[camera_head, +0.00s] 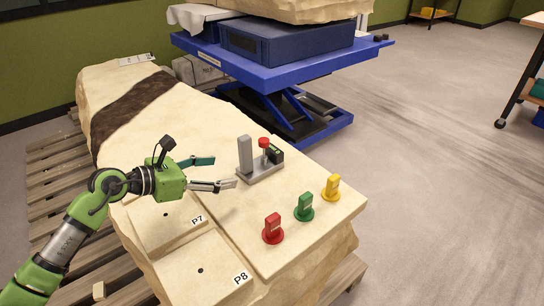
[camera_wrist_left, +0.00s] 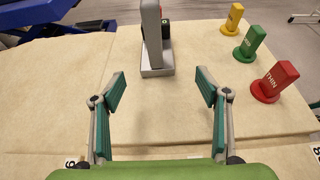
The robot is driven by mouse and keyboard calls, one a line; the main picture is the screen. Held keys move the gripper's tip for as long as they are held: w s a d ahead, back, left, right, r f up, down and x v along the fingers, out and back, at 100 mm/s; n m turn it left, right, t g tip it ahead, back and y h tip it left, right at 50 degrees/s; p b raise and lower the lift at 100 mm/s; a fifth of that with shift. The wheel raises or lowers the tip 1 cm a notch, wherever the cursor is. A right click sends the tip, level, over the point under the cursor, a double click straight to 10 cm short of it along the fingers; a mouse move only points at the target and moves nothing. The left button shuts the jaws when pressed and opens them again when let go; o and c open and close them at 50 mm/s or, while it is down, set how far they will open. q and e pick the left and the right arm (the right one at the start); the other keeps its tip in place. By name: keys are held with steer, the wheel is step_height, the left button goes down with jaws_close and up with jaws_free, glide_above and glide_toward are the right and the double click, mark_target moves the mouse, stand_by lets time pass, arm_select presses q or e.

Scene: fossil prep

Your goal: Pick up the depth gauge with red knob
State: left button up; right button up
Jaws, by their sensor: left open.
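The depth gauge with red knob (camera_head: 264,158) stands upright on the pale stone slab (camera_head: 230,225). It has a grey base, a tall grey post, a red knob on top and a dark block at its side. In the left wrist view the gauge (camera_wrist_left: 154,45) stands ahead, beyond the fingertips, with its post hiding most of the knob. My left gripper (camera_head: 225,173) is open and empty, to the left of the gauge and apart from it. Its two fingers (camera_wrist_left: 160,92) are spread wide in the wrist view. My right gripper is not in view.
Red (camera_head: 273,229), green (camera_head: 305,207) and yellow (camera_head: 332,187) upright tags on round bases stand along the slab's right side. Raised blocks marked P7 (camera_head: 168,222) and P8 (camera_head: 203,270) lie in front. A blue lift table (camera_head: 290,66) stands behind. Slab between gripper and gauge is clear.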

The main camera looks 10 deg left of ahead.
arm_select(q)
glide_toward(255, 167)
steer(key=x, duration=0.4)
steer(key=shift+d+r, duration=0.1)
steer(key=shift+d, duration=0.4)
steer(key=shift+w+d+f+b, duration=0.25)
steer(key=shift+w+b, duration=0.1)
steer(key=shift+w, duration=0.1)
steer(key=x, duration=0.4)
steer(key=shift+w+a+f+b, duration=0.15)
steer(key=shift+w+b, duration=0.15)
steer(key=shift+b, duration=0.05)
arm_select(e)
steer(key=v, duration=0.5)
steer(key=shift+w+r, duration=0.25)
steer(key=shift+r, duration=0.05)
arm_select(q)
steer(key=shift+c, duration=0.4)
steer(key=c, duration=1.9)
steer(key=shift+w+a+r, duration=0.1)
steer(key=shift+r, duration=0.1)
jaws_close()
